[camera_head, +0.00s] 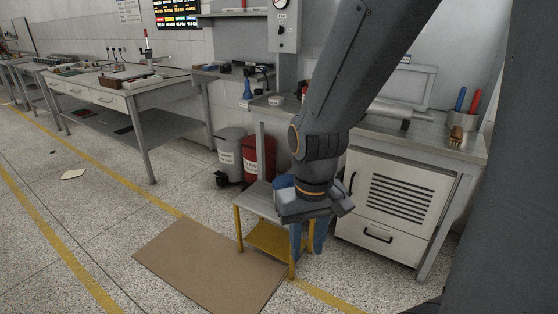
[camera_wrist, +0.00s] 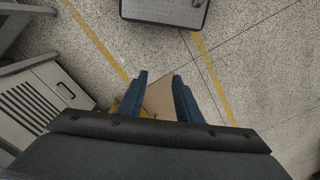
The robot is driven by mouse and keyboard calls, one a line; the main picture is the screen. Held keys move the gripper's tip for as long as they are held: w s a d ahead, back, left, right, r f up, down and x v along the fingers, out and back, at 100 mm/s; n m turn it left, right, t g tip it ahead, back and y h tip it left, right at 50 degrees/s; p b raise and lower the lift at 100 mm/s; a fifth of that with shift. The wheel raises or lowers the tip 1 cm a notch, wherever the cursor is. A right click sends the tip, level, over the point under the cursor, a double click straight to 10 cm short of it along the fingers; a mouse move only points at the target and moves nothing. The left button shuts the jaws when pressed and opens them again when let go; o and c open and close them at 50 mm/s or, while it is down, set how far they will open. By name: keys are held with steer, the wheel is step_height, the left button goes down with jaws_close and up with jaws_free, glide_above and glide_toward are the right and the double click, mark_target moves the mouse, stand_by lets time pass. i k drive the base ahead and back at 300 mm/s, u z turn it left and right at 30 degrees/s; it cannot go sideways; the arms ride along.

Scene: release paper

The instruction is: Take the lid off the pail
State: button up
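A red bin (camera_head: 259,157) with a white label and a grey bin (camera_head: 230,153) with a label stand side by side on the floor under the bench. I cannot tell whether either is the pail, and no separate lid is clear. A blue thing (camera_head: 283,182) shows behind my wrist, above the small yellow-legged stand; it is mostly hidden. My gripper (camera_head: 308,248) points down in front of the stand, right of both bins. In the wrist view my gripper (camera_wrist: 160,76) has its two blue fingers apart with nothing between them. No pail shows in the wrist view.
The low stand (camera_head: 262,205) has a grey top and yellow legs. A brown mat (camera_head: 207,262) lies on the floor beside it. A white cabinet (camera_head: 390,205) is under the bench at right. A workbench (camera_head: 120,85) stands at left. The floor at left is mostly clear.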

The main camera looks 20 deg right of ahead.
mark_target(284, 180)
steer(key=z, duration=0.25)
steer(key=i, duration=1.65)
steer(key=z, duration=0.2)
